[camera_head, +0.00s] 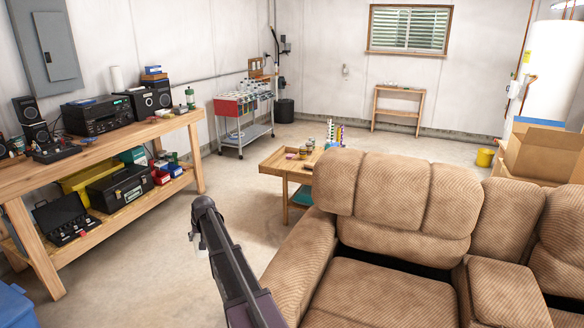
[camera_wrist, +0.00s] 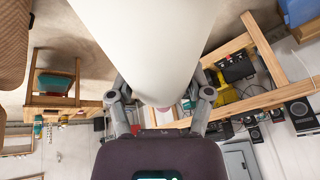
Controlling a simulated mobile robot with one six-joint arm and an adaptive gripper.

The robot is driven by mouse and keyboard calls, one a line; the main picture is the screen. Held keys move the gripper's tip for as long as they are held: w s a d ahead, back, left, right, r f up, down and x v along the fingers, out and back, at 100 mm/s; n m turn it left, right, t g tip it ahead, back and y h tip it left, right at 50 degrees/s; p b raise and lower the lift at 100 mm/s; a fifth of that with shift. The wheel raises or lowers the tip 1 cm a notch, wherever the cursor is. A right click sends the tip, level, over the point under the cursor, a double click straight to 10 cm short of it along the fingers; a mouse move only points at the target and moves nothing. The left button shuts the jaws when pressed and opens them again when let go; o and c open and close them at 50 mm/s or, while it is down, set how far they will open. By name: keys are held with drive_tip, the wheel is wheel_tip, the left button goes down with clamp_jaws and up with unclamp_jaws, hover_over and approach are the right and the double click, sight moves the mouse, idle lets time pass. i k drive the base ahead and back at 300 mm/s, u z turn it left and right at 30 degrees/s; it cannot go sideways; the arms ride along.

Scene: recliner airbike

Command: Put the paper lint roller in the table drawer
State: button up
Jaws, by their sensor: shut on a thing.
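In the wrist view, my gripper (camera_wrist: 161,96) is shut on the paper lint roller (camera_wrist: 155,45), a large pale, smooth cylinder with a pinkish bit at its near end. The roller runs out of the top of the picture and lies between both fingers. The head view shows my dark arm over the floor left of the recliner, but not the roller. A small wooden table (camera_head: 272,171) stands behind the recliner's left arm, ahead of my arm; it also shows in the wrist view (camera_wrist: 41,100).
The brown recliner (camera_head: 390,190) fills the right. A long workbench (camera_head: 90,150) with audio gear and toolboxes runs along the left. Small items (camera_head: 305,150) sit on the table. Floor between bench and table is clear.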

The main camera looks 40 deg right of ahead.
sight(283, 165)
drive_tip(key=i, duration=3.9)
